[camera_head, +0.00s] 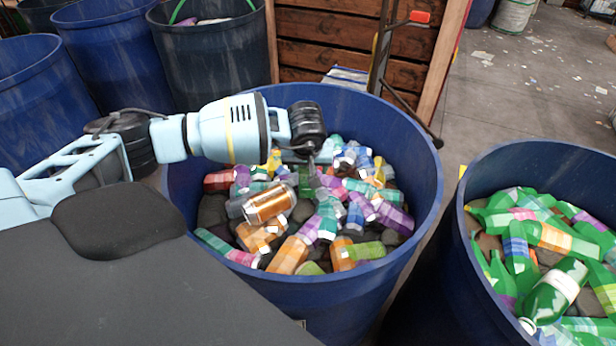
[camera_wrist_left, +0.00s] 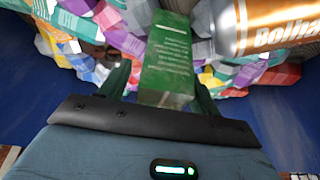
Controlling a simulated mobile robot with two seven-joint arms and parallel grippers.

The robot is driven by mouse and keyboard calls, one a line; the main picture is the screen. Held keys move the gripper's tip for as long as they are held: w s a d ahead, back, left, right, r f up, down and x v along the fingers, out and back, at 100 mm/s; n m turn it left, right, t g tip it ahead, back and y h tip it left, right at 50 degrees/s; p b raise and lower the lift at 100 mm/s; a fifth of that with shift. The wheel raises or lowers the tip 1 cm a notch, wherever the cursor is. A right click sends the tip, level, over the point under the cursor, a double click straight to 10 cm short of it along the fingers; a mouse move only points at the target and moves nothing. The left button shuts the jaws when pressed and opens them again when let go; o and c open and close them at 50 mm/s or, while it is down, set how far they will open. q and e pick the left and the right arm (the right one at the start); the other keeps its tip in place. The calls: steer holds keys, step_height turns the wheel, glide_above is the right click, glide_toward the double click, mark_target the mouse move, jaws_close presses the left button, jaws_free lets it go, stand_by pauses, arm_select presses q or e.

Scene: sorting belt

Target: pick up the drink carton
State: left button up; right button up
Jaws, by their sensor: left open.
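The drink carton (camera_wrist_left: 167,52) is a dark green box with small pale print, seen in the left wrist view between the two dark fingers of my left gripper (camera_wrist_left: 160,88). The fingers stand apart on either side of it; I cannot tell whether they touch it. In the head view my left gripper (camera_head: 311,163) points down into the middle blue barrel (camera_head: 420,195). A green patch just below the fingers, probably the carton (camera_head: 306,187), is partly hidden among other items. My right gripper is in neither view.
The barrel holds many coloured cans and bottles around the carton. An orange can (camera_head: 270,203) lies close by and shows large in the left wrist view (camera_wrist_left: 262,25). A second blue barrel (camera_head: 470,270) with green bottles stands at the right. More barrels stand behind left.

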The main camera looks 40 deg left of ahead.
arm_select(q)
steer(key=shift+c, duration=0.3)
steer(key=c, duration=1)
step_height(320, 180, up, 10)
steer(key=shift+f, duration=0.2)
steer(key=shift+r, duration=0.2)
